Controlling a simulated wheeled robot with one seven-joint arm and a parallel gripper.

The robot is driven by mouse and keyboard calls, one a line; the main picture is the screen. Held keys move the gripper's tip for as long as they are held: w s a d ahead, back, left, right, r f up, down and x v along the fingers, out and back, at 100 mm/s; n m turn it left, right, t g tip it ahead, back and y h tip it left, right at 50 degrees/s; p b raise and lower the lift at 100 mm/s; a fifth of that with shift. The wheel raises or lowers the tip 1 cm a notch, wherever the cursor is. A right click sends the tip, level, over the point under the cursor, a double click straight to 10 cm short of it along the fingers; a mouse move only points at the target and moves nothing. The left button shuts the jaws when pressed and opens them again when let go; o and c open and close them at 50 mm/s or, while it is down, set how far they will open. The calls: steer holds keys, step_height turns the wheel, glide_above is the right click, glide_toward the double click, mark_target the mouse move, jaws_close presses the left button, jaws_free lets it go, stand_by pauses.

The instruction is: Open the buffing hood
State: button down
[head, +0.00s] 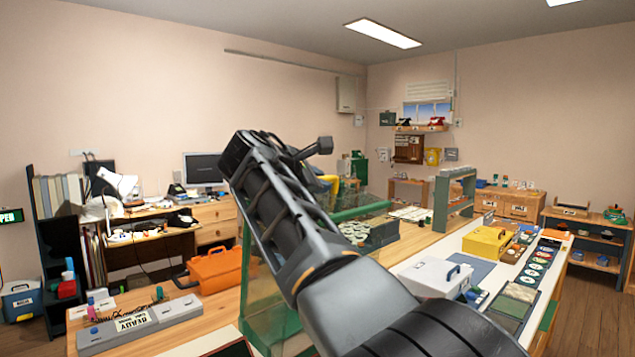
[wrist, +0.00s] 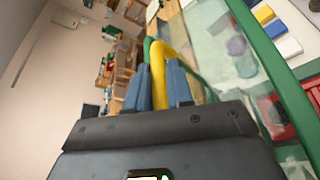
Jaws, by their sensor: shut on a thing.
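The buffing hood (head: 262,310) is a clear box with green edges on the wooden bench, partly hidden behind my arm. Its clear panel and green frame also fill the right of the wrist view (wrist: 272,75). A curved yellow handle (wrist: 158,72) stands between the two blue fingers of my gripper (wrist: 157,90), which is shut on it. In the head view, my dark arm reaches across the middle and hides most of the gripper. I cannot tell how far the hood's lid is raised.
An orange toolbox (head: 215,270) and a grey labelled panel (head: 135,325) are left of the hood. A white case (head: 433,277) and a yellow box (head: 487,243) stand on the white counter to the right. A green-grey frame (head: 440,205) stands behind.

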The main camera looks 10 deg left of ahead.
steer(key=c, duration=1.4)
jaws_free()
steer(key=shift+f, duration=0.15)
steer(key=shift+b+v, duration=1.1)
steer(key=shift+v, duration=2.8)
